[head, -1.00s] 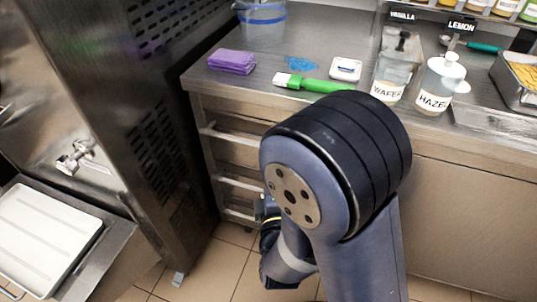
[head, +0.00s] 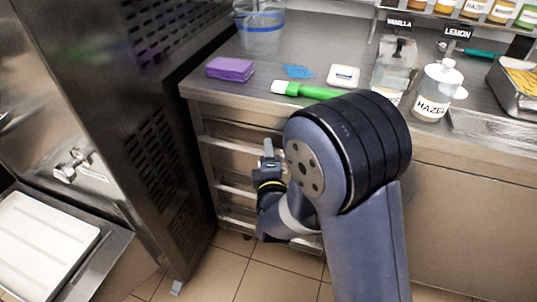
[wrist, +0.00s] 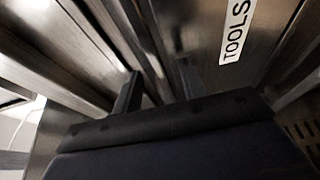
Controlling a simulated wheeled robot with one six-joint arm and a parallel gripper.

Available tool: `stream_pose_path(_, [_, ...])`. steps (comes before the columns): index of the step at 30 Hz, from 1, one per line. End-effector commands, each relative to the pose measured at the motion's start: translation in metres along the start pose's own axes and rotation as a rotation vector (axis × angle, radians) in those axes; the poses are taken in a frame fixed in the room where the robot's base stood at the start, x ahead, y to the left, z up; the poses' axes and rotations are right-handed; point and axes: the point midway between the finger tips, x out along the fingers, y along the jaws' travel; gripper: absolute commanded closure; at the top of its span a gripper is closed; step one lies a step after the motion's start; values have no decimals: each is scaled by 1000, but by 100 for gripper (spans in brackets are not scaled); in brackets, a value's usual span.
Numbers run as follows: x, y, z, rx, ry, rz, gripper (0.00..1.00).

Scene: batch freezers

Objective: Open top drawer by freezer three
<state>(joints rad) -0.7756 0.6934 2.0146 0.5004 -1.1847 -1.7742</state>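A stack of drawers with long bar handles stands under the counter, right of the freezer (head: 150,110). The top drawer (head: 235,130) looks shut, and its handle (head: 222,144) runs across its front. My gripper (head: 268,148) is at the right part of this handle, in front of the drawer. In the wrist view my gripper (wrist: 158,92) has its two fingers apart, with a metal bar running between or just beyond them. I cannot tell whether they touch it. A white TOOLS label (wrist: 237,30) shows on a metal front there. My forearm hides the drawers' right side.
Lower drawer handles (head: 235,190) sit below my gripper. On the counter (head: 330,55) are a purple block (head: 230,68), a green-handled brush (head: 310,91), a small white scale (head: 343,76) and jars (head: 437,90). A white tray (head: 40,245) is at lower left. Tiled floor lies in front.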

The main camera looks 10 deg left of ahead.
Motion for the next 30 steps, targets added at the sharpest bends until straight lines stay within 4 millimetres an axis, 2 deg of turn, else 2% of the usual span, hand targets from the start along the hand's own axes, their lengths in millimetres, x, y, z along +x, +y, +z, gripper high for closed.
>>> stream_pose_path(2, [0, 0, 0, 0, 0, 0, 61])
stream_pose_path(16, [0, 0, 0, 0, 0, 0, 99])
stream_pose_path(30, [-2, 0, 0, 0, 0, -1, 100])
